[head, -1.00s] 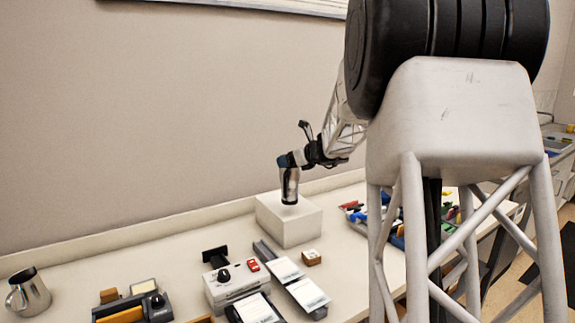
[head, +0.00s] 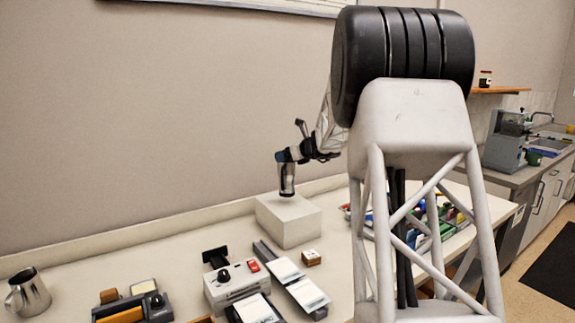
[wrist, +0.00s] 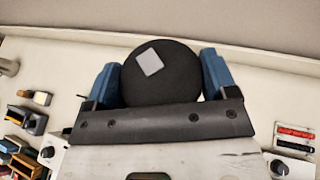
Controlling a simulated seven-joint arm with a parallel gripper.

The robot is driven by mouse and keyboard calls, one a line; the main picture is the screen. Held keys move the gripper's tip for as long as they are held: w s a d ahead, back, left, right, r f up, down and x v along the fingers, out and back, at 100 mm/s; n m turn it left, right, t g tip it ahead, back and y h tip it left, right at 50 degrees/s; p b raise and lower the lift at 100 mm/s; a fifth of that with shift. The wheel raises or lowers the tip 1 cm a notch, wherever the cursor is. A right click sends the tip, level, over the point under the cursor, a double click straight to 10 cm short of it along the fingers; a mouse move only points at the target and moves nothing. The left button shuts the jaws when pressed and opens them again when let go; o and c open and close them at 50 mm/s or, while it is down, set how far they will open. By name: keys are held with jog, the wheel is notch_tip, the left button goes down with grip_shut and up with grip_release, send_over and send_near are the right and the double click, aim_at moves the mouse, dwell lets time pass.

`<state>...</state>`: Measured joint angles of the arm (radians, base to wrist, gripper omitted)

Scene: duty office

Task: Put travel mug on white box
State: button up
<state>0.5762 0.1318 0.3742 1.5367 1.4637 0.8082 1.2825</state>
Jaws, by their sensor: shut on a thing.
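The travel mug (head: 287,181) is a silver cylinder held upright by my gripper (head: 288,157). In the wrist view its round black lid (wrist: 160,72) with a pale square mark sits between the two blue fingers of my gripper (wrist: 160,80), which are shut on it. The white box (head: 288,222) stands on the desk below the mug. The mug's base shows at or just above the box's top face; I cannot tell whether they touch.
On the desk (head: 90,262) stand a metal pitcher (head: 28,293) at far left, a tape-dispenser-like device (head: 135,305), a white device with a black knob (head: 236,287), flat trays with cards (head: 298,284) and a small wooden block (head: 311,258). Colourful items (head: 430,235) lie right, partly behind my arm.

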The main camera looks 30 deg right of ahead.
aim_at(288, 163)
jog(key=shift+f, duration=0.1)
jog(key=shift+f, duration=1.8)
jog(key=o, duration=1.3)
jog(key=shift+s+r, duration=0.15)
jog(key=shift+r, duration=0.05)
jog(key=v, duration=1.1)
jog(key=shift+s+d, duration=0.15)
jog(key=shift+s, duration=0.2)
jog(key=shift+r, duration=0.15)
